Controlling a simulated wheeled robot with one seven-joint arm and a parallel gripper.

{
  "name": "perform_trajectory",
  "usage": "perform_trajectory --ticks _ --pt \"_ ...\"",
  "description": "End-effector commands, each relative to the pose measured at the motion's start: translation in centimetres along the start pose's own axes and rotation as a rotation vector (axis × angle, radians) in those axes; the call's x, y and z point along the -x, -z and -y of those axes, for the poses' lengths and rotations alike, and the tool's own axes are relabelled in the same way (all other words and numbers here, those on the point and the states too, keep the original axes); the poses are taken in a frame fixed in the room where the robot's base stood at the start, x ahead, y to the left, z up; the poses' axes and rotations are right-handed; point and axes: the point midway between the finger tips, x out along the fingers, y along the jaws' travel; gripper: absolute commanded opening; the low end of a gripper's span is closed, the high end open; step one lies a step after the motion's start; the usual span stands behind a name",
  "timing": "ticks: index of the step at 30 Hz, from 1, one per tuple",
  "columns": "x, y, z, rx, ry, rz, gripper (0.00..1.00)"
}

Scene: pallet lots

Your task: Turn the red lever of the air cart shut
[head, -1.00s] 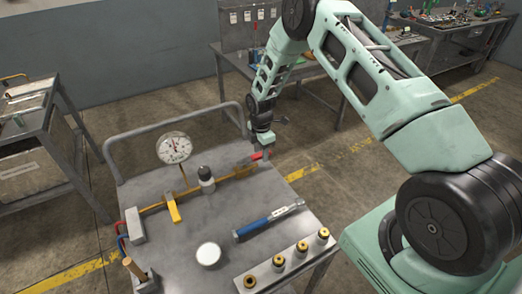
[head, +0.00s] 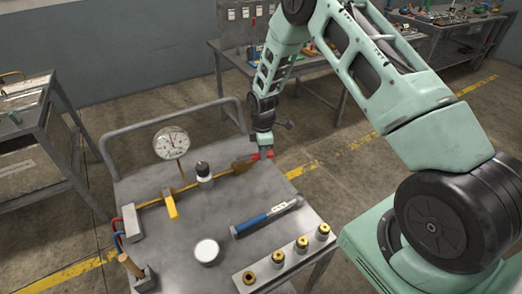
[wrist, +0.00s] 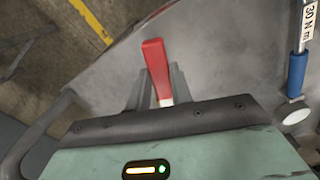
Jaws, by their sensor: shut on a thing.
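The red lever (head: 257,157) sits at the right end of the brass pipe, by the brass valve body (head: 242,166), on the far right part of the air cart's grey top (head: 190,222). My gripper (head: 266,153) is at the lever and shut on it. In the wrist view the red lever (wrist: 154,62) stands between the two grey fingers, its rounded end reaching past them. The fingers partly hide the lever in the head view. The valve itself is not visible in the wrist view.
A blue-handled torque wrench (head: 265,217), a white round cap (head: 207,251) and a block with brass fittings (head: 290,258) lie nearer. The cart handle (head: 165,127) rises behind.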

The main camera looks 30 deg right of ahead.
Motion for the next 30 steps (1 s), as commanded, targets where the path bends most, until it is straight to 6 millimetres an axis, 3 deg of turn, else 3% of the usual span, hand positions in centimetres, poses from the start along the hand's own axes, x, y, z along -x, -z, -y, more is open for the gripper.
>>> perform_trajectory --ticks 14,30 --pt "-0.1 0.9 3.8 -0.452 -0.001 0.001 0.0" --pt "0.0 3.6 6.9 -0.953 -0.001 0.0 0.0"
